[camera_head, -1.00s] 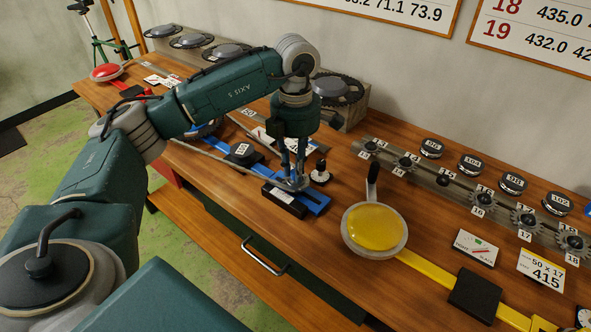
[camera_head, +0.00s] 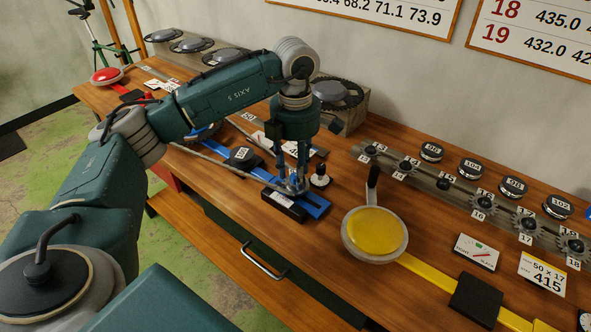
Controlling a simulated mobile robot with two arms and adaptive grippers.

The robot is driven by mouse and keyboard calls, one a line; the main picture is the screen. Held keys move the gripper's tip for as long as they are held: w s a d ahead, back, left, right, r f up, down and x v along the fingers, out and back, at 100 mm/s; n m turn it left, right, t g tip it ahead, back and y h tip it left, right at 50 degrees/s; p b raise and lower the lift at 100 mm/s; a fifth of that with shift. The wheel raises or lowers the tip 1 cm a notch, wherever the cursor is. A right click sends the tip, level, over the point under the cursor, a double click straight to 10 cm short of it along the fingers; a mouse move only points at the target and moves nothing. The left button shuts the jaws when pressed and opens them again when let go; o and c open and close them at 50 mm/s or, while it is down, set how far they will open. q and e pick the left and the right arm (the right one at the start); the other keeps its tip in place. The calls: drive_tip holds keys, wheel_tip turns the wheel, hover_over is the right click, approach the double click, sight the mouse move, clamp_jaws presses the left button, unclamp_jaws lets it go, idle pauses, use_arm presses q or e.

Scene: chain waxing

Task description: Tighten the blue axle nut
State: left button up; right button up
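My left gripper (camera_head: 298,188) points down over the right end of the blue bar (camera_head: 315,207) on the wooden bench. Its fingertips are at a small part on the bar, beside a black block (camera_head: 284,206). The fingers and the gripper body cover that part, so I cannot make out the blue axle nut or whether the fingers are closed on it. A small black-topped knob on a white base (camera_head: 320,177) stands just right of the fingers. My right gripper is not in view.
Sprockets line a rail (camera_head: 430,181) at the back right. Round black weights (camera_head: 431,152) sit behind it. A drawer handle (camera_head: 265,262) is on the bench front.

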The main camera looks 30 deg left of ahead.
sight(295, 175)
use_arm(q)
wheel_tip(295, 175, up, 12)
idle(0.5)
drive_tip(key=shift+r, duration=0.1)
idle(0.4)
